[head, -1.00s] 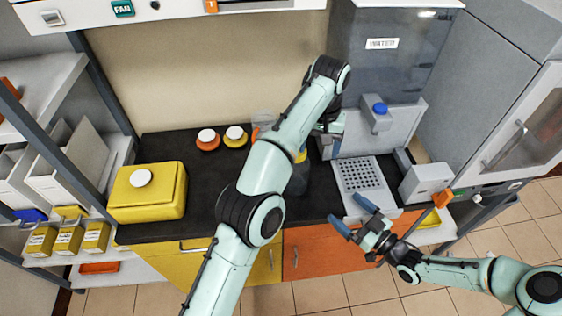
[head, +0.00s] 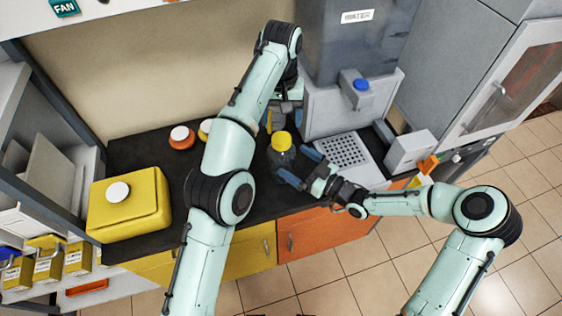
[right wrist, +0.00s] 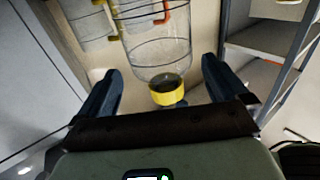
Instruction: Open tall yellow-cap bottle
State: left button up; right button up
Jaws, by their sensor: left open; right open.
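The tall clear bottle (head: 284,162) stands upright on the black counter and has a yellow cap (head: 281,141). My right gripper (head: 301,167) is open at the bottle's right side, with its blue fingers pointing toward the body. In the right wrist view the bottle (right wrist: 155,45) appears upside down, its yellow cap (right wrist: 168,93) lying between the two spread fingers as seen there. I cannot tell whether a finger touches it. My left gripper (head: 284,108) is open behind and above the cap, apart from it; its fingertips are partly hidden.
A yellow canister (head: 128,215) stands at the counter's left. An orange jar (head: 181,138) and a partly covered yellow jar (head: 205,127) stand near the back wall. A grey machine with a perforated tray (head: 343,151) and a white box (head: 410,150) stand to the right.

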aim_at(282, 138)
jog(key=x, duration=0.6)
jog(key=c, duration=1.7)
pick_arm(q)
jog(key=m, duration=0.3)
jog(key=shift+f+m, duration=0.15)
jog(key=shift+m, duration=0.25)
jog(key=m, duration=0.5)
jog(key=shift+f, duration=3.85)
